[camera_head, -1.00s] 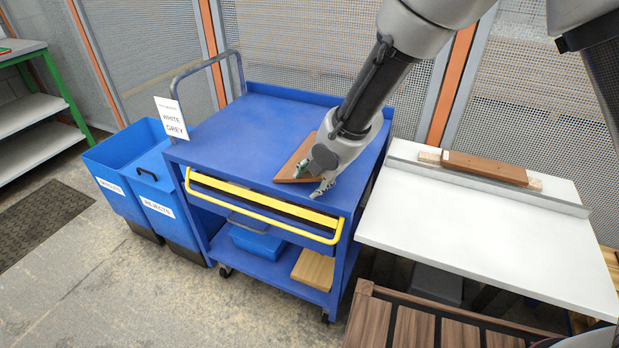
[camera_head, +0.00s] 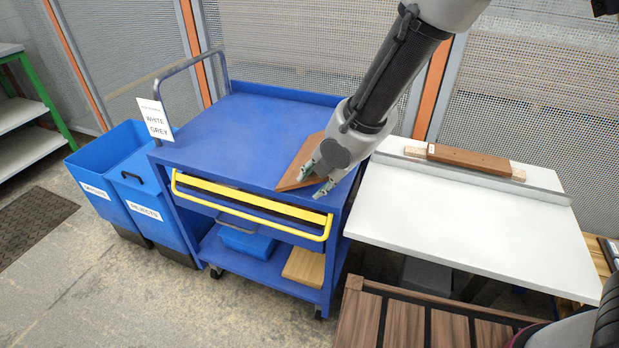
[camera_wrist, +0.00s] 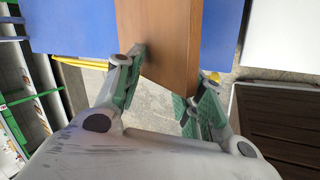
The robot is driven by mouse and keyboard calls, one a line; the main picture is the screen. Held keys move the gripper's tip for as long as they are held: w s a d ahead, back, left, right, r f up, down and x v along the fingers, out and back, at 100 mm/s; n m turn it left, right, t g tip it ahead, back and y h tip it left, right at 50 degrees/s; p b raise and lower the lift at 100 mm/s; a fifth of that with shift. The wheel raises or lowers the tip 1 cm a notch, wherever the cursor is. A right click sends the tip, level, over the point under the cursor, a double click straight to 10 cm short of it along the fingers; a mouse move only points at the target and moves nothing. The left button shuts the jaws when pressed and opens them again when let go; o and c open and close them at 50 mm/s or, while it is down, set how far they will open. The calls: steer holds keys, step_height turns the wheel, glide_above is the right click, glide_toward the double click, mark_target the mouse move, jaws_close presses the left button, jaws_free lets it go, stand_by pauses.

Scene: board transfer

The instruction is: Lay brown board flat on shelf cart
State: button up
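The brown board (camera_head: 301,164) is at the right front of the blue shelf cart's top (camera_head: 235,135). In the head view it appears to lie on the top, partly hidden by my gripper. Its near corner is close to the cart's front edge. In the wrist view the board (camera_wrist: 163,35) runs away from me, with its near end close to my fingertips. My gripper (camera_head: 316,180) is just over the near end of the board. Its two fingers (camera_wrist: 170,78) are spread apart, and the left one overlaps the board's edge in the picture. Whether they touch it is unclear.
A white table (camera_head: 455,220) stands right of the cart with another brown board (camera_head: 468,160) at its back. A slatted brown surface (camera_head: 400,325) is in front. Blue bins (camera_head: 130,185) stand left. The cart top's left and middle are clear.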

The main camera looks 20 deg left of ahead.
steer(key=shift+s+d+r, duration=0.35)
steer(key=shift+s+d, duration=0.05)
steer(key=shift+d, duration=0.3)
steer(key=shift+s+d+r, duration=0.3)
steer(key=shift+s+d, duration=0.05)
steer(key=shift+d, duration=0.35)
steer(key=o, duration=0.6)
steer(key=shift+c, duration=0.2)
